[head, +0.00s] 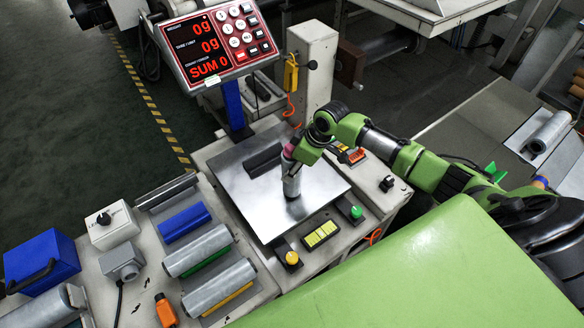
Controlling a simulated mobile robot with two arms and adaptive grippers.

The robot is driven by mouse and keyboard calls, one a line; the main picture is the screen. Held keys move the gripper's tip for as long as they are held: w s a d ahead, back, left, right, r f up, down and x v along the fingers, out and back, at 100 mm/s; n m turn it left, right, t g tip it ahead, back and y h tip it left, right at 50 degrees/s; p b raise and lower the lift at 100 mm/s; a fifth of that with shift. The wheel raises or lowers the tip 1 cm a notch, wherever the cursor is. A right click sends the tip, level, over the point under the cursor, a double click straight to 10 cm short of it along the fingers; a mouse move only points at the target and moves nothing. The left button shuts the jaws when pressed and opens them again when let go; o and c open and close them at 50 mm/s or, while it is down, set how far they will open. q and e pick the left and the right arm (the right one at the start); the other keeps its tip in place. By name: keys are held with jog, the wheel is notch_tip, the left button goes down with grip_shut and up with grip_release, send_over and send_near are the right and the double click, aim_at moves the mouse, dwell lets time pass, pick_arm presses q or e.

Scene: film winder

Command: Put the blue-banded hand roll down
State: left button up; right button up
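My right arm comes in from the right, and its gripper (292,190) points down over the bare metal scale plate (323,186). I cannot tell whether its fingers are open or shut, or whether they hold anything. No hand roll with a clear blue band shows. A blue rest (185,223) at the left bench has no roll on it. Grey rolls lie beside it: one over a green rest (197,250), one over a yellow rest (219,287), and one at the back (168,192). My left gripper is not in view.
A dark block (264,159) is on the scale plate's back part. The display (208,45) reads 0g. A blue case (41,262) stands far left. Another grey roll (548,132) lies at the right.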

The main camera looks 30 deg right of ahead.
jog(key=shift+w+f, duration=0.1)
jog(key=shift+f, duration=0.15)
jog(key=o, duration=1.4)
jog(key=shift+f, duration=0.15)
jog(key=v, duration=1.2)
